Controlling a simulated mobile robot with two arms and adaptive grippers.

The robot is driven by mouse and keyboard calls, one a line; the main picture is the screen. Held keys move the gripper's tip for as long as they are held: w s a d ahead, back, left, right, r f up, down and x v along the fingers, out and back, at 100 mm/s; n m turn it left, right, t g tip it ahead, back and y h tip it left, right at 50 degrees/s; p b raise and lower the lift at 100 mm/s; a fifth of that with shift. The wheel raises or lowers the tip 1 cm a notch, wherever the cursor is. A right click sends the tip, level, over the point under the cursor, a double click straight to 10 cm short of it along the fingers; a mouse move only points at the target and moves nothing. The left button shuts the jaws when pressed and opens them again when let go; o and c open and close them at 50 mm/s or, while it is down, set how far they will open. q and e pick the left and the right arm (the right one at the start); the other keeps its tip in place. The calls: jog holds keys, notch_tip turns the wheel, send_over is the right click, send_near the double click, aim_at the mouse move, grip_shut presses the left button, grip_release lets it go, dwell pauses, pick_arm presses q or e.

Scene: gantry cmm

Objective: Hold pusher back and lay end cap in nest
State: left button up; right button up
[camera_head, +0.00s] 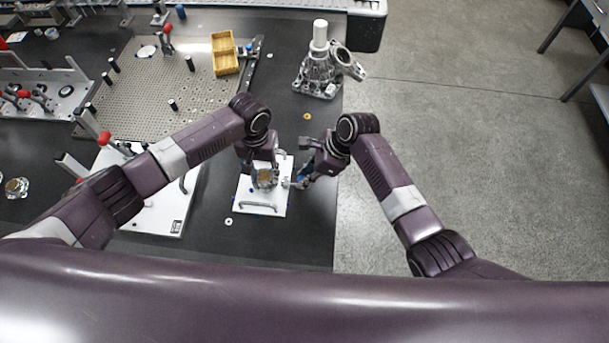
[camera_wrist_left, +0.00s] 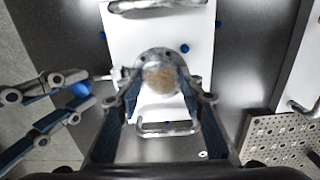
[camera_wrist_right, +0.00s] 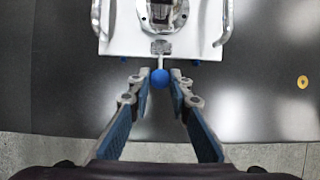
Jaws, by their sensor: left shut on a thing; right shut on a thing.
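The end cap (camera_head: 265,176) is a round metal part with a tan centre, over the middle of a white fixture plate (camera_head: 246,198). My left gripper (camera_head: 264,170) is shut on it; in the left wrist view the fingers flank the end cap (camera_wrist_left: 160,78). The nest is hidden under the cap, and I cannot tell whether the cap touches it. The pusher is a thin rod with a blue ball knob (camera_wrist_right: 159,79) at the plate's side. My right gripper (camera_wrist_right: 160,92) is shut on the knob. In the head view my right gripper (camera_head: 303,180) is right of the plate.
The plate has two bar handles; one shows at its near edge (camera_head: 258,206). A perforated board (camera_head: 200,90), a yellow bin (camera_head: 225,53) and a metal housing (camera_head: 318,80) stand farther back. Small rings lie nearby.

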aim_at(265, 176)
pick_arm(q)
jog(key=shift+f, duration=0.6)
pick_arm(e)
jog(key=shift+s+d+f, duration=0.15)
jog(key=shift+d+f, duration=0.1)
jog(key=shift+f, duration=0.05)
pick_arm(q)
jog(key=o, duration=1.4)
jog(key=shift+r, duration=3.5)
jog(key=shift+r+p, duration=0.35)
pick_arm(e)
jog(key=shift+a, duration=0.55)
pick_arm(q)
jog(key=shift+d, duration=0.1)
pick_arm(e)
jog(key=o, duration=1)
jog(key=shift+r, duration=0.15)
jog(key=shift+a+r, duration=0.1)
jog(key=shift+r, duration=0.05)
